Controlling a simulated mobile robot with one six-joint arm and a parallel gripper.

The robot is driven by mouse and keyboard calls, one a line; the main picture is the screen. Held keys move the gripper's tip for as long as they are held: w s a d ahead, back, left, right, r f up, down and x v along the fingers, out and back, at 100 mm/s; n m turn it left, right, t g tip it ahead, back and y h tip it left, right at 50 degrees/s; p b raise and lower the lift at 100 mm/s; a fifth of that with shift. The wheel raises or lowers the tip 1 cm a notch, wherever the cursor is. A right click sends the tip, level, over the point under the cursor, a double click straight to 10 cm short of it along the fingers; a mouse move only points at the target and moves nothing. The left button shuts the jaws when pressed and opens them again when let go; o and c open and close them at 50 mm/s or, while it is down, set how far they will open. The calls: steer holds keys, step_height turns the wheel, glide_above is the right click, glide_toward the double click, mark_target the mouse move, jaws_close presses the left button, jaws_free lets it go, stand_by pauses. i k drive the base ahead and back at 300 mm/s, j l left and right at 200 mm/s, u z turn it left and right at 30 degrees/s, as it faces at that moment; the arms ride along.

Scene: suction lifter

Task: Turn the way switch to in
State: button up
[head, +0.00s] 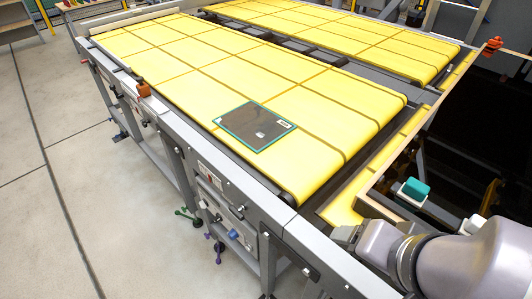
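A grey control panel with small fittings (222,193) is on the near side of the yellow conveyor frame. A blue knob (233,234) sits low on it. I cannot tell which fitting is the way switch, or how it is set; no label is readable at this size. My arm reaches in from the lower right, over the near end of the conveyor frame. My gripper's fingers cannot be made out, and nothing held shows.
A dark flat panel with a green edge (255,127) lies on the near yellow belt (190,65). An orange fitting (143,89) stands on the frame's left edge. A teal block (414,189) is near my arm. Clear grey floor (50,170) lies left.

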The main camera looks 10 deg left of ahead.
mark_target(218, 218)
steer(key=u, duration=1.35)
steer(key=i+j+z, duration=0.6)
steer(key=z, duration=0.2)
steer(key=i+j+z, duration=0.15)
steer(key=j+z, duration=0.25)
steer(key=j, duration=0.2)
